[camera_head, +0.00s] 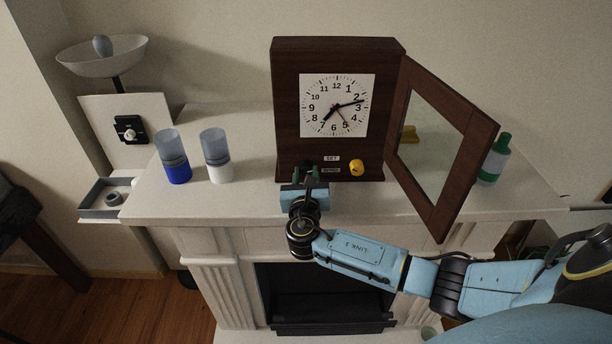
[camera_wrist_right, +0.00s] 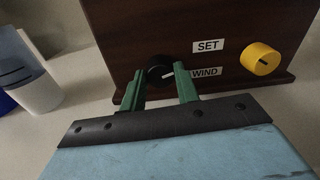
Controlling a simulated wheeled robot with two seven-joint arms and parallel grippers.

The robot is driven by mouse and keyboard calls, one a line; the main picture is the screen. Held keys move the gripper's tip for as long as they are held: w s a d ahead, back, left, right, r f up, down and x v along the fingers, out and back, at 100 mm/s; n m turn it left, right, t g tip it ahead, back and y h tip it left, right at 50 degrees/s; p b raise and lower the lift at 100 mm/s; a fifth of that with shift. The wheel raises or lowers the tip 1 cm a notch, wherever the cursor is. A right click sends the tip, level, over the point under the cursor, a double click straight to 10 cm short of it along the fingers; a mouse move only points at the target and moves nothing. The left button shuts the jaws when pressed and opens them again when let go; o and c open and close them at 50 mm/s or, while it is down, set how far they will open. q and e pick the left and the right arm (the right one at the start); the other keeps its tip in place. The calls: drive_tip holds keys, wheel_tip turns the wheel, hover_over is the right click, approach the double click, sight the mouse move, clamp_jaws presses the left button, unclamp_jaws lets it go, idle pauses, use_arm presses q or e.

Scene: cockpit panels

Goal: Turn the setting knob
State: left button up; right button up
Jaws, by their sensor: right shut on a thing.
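A dark wooden clock (camera_head: 290,100) stands on the mantel with its white dial (camera_head: 318,90) facing me. Low on its front are a yellow knob (camera_head: 356,167) at the right and a black knob (camera_wrist_right: 158,74) at the left. SET (camera_wrist_right: 208,46) and WIND (camera_wrist_right: 206,72) labels sit between them. My right gripper (camera_head: 306,174) is at the clock's lower front. In the wrist view its green fingers (camera_wrist_right: 160,88) are shut on the black knob, one on each side. The yellow knob is untouched. My left gripper is not in view.
The clock's glazed door (camera_head: 462,165) stands open to the right, above my right forearm. A green-capped bottle (camera_head: 494,158) is behind it. A blue-based cup (camera_head: 172,156) and a white-based cup (camera_head: 215,155) stand left of the clock, apart from my gripper.

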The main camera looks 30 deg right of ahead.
drive_tip(key=m+b, duration=0.1)
drive_tip(key=m, duration=0.3)
drive_tip(key=shift+m, duration=0.3)
drive_tip(key=m+b, duration=0.1)
drive_tip(key=m, duration=0.3)
drive_tip(key=shift+s+d+b, duration=0.1)
drive_tip(key=shift+b, duration=0.2)
drive_tip(key=shift+m, duration=0.3)
drive_tip(key=o, duration=1)
drive_tip(key=v, duration=1.3)
drive_tip(key=shift+s+r+b, duration=0.2)
drive_tip(key=shift+b, duration=0.2)
